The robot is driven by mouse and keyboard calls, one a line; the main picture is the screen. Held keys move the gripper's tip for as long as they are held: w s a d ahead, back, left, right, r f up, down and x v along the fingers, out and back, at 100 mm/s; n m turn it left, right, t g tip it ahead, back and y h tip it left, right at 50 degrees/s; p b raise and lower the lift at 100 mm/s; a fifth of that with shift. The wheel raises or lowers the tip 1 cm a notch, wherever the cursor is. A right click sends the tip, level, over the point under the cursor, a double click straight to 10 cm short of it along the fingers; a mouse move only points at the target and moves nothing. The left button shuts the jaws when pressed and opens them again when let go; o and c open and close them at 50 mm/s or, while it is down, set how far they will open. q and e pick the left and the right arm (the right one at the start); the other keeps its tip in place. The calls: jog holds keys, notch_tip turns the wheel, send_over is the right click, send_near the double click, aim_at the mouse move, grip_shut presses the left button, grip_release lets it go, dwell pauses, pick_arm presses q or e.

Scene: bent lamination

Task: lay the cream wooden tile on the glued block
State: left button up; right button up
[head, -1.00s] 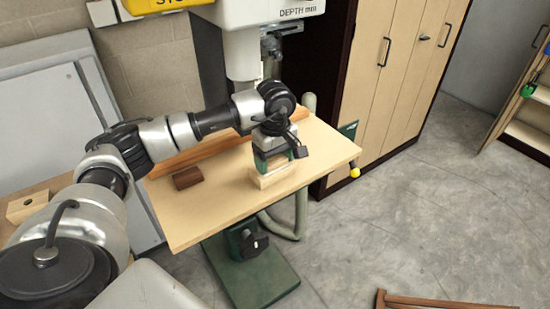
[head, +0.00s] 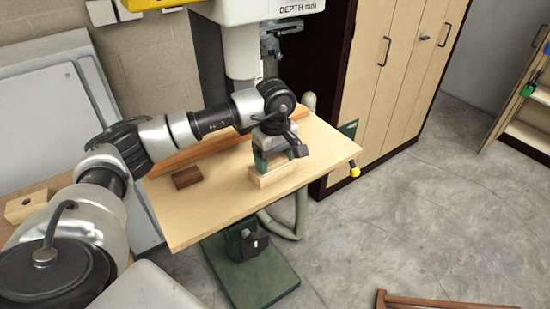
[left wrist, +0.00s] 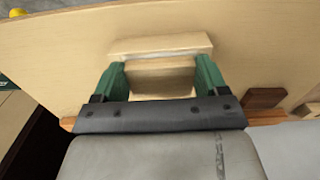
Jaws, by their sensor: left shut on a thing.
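My left gripper (head: 275,160) points down over the drill-press table, with its green fingers closed on the cream wooden tile. In the left wrist view, the tile (left wrist: 160,80) spans between the two fingers (left wrist: 160,77). The pale wooden block (head: 274,179) stands on the table directly below the gripper. In the left wrist view, the block (left wrist: 160,45) shows just beyond the tile, roughly parallel to it and wider. The tile is at or just above the block's top; I cannot tell whether they touch. My right gripper is not in view.
The wooden table (head: 215,212) has free room around the block. A dark brown block (head: 186,177) lies to the left, and a long wooden fence (head: 200,152) runs along the back. The drill press head (head: 265,12) hangs above. A pale holed block (head: 25,206) sits at far left.

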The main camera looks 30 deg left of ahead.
pick_arm(q)
jog(key=shift+f+b, duration=0.15)
jog(key=shift+b, duration=0.15)
dwell(0.5)
dwell(0.4)
jog(key=o, duration=0.9)
jog(key=shift+r+p, duration=1.7)
jog(key=shift+r, duration=1.35)
